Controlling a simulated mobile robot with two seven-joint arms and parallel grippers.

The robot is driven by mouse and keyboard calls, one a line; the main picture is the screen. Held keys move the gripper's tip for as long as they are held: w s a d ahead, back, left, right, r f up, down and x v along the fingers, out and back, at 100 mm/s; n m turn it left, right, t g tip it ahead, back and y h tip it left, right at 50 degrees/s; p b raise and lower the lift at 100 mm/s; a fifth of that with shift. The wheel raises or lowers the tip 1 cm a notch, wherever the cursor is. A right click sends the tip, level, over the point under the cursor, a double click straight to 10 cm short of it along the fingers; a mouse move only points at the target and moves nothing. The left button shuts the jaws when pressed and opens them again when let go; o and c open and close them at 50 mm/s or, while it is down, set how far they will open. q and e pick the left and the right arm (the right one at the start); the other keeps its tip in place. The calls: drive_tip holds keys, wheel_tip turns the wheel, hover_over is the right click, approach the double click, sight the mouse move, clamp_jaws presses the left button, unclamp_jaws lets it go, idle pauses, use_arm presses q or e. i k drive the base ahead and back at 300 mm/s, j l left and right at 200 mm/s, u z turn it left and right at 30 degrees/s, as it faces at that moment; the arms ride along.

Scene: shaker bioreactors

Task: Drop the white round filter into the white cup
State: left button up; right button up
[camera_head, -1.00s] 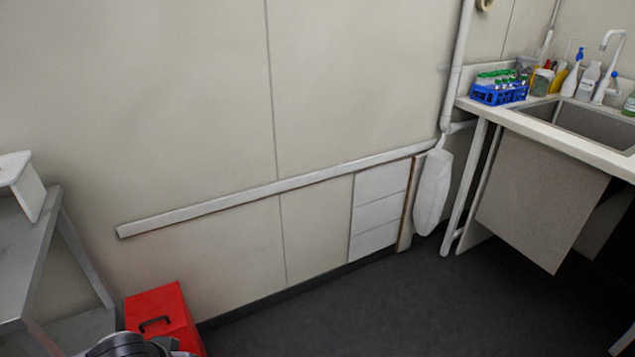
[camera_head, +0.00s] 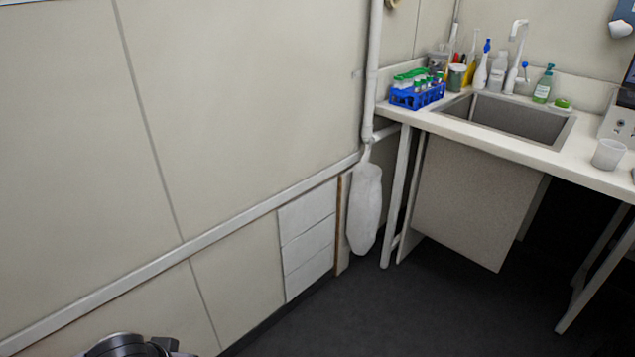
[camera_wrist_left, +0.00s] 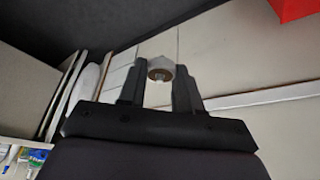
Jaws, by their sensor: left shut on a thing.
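The white round filter (camera_wrist_left: 160,62) shows in the left wrist view, with a brownish underside or centre. My left gripper (camera_wrist_left: 159,76) is shut on it, one dark finger on each side. A white cup (camera_head: 608,154) stands upright at the right of the head view, on the sink counter near its front edge. The held filter is not visible in the head view. Only a dark part of my arm shows at that view's bottom left. My right gripper is in neither view.
The counter (camera_head: 470,130) holds a sink (camera_head: 515,118), a blue rack (camera_head: 417,97) of green-capped tubes, several bottles and a white device (camera_head: 618,122) behind the cup. A white bag (camera_head: 365,208) hangs beside the counter leg. The dark floor (camera_head: 330,315) before it is clear. The left wrist view shows a red box (camera_wrist_left: 296,9).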

sight(597, 165)
drive_tip(key=i+z, duration=0.3)
drive_tip(key=z, duration=0.15)
drive_tip(key=i+j+z, duration=0.15)
drive_tip(key=i+z, duration=0.45)
drive_tip(key=z, duration=0.25)
drive_tip(key=i+j+z, duration=0.15)
drive_tip(key=z, duration=0.3)
drive_tip(key=i+j+z, duration=0.25)
drive_tip(key=z, duration=0.2)
drive_tip(key=i+j+z, duration=0.2)
drive_tip(key=z, duration=0.25)
drive_tip(key=i+j+z, duration=0.15)
drive_tip(key=j+z, duration=0.3)
